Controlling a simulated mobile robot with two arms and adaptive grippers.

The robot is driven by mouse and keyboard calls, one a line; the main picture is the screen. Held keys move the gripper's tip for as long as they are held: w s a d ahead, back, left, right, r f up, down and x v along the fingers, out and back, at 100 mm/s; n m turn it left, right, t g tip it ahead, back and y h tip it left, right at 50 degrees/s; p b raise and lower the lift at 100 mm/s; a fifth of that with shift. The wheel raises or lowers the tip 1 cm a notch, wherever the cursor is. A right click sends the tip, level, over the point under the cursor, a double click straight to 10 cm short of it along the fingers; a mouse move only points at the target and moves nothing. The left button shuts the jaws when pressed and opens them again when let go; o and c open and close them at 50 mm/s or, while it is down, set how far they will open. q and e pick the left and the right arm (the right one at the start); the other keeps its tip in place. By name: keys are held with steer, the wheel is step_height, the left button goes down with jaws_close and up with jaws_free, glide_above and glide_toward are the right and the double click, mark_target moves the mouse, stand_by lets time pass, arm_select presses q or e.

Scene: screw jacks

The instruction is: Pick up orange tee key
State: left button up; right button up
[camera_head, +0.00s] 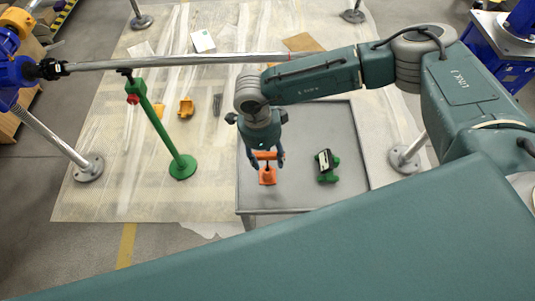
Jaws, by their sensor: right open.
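The orange tee key (267,176) stands on the grey table (300,196), left of its middle, with its crossbar at the top. My right gripper (266,160) points down over the key, its fingers apart on either side of the crossbar. The gripper is open; whether a finger touches the key cannot be told from this view. The gripper's body and wrist are just above and behind the key's top. My left gripper does not show.
A green device (327,167) lies on the table right of the key. A long metal shaft (190,61) crosses behind, borne by a green stand (160,130). Yellow-orange parts (186,107) lie on the floor sheet. A metal post (405,158) stands right of the table.

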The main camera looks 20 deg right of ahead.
jaws_close()
steer(key=shift+r, duration=0.1)
steer(key=shift+w+a+r, duration=0.1)
steer(key=shift+r, duration=0.35)
step_height(320, 180, up, 19)
steer(key=b, duration=0.5)
